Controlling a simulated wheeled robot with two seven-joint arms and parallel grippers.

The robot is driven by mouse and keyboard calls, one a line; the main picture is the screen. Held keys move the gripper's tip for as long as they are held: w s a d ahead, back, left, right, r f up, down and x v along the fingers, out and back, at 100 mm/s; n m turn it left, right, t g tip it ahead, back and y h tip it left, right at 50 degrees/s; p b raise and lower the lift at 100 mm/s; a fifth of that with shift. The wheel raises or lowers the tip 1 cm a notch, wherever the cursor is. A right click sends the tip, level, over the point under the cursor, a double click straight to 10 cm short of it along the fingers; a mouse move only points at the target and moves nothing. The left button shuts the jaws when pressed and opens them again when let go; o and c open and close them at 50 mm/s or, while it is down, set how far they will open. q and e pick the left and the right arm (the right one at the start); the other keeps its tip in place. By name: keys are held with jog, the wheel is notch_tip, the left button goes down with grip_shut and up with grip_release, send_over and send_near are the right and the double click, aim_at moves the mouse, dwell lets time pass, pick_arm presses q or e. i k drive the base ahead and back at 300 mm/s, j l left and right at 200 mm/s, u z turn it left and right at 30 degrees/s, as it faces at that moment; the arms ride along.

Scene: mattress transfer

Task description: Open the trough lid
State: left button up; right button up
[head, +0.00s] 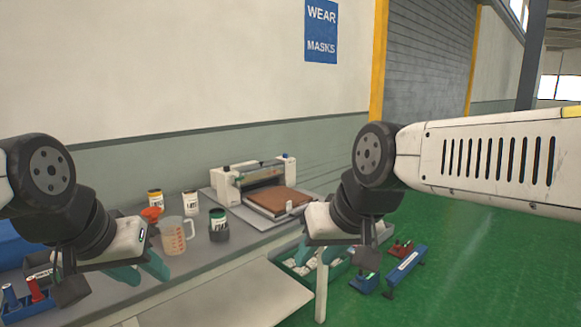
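A white machine (226,181) with raised end blocks stands on the grey bench by the wall. A narrow, greenish trough-like part (262,177) spans between its ends. It is too small to tell the lid from the trough. A brown flat panel (277,201) lies in front of it. My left gripper (141,271) is at the lower left, in front of the measuring jug, with its teal fingers apart and nothing seen between them. My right gripper (317,253) is past the bench's right end, lower right of the machine, fingers apart and empty. Both are away from the machine.
A measuring jug (174,236), an orange funnel (151,213) and small labelled jars (191,203) stand on the bench left of the machine. Red and blue tools (405,262) and a green crate (302,271) are at the lower right. Open green floor (470,270) lies to the right.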

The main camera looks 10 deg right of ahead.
aim_at(269, 162)
jog(key=z, duration=0.15)
jog(key=i+u, duration=0.15)
jog(key=u, duration=0.4)
jog(key=i+l+u, duration=0.35)
jog(key=l, duration=0.25)
jog(key=i+l+u, duration=0.15)
jog(key=i+l, duration=0.15)
jog(key=i+l+u, duration=0.2)
jog(key=l, duration=0.2)
jog(key=i+l, duration=0.15)
jog(key=l, duration=0.15)
jog(key=i+l, duration=0.15)
jog(key=l, duration=0.2)
jog(key=i+l, duration=0.15)
jog(key=l, duration=0.15)
jog(key=i+l, duration=0.15)
jog(key=l, duration=0.15)
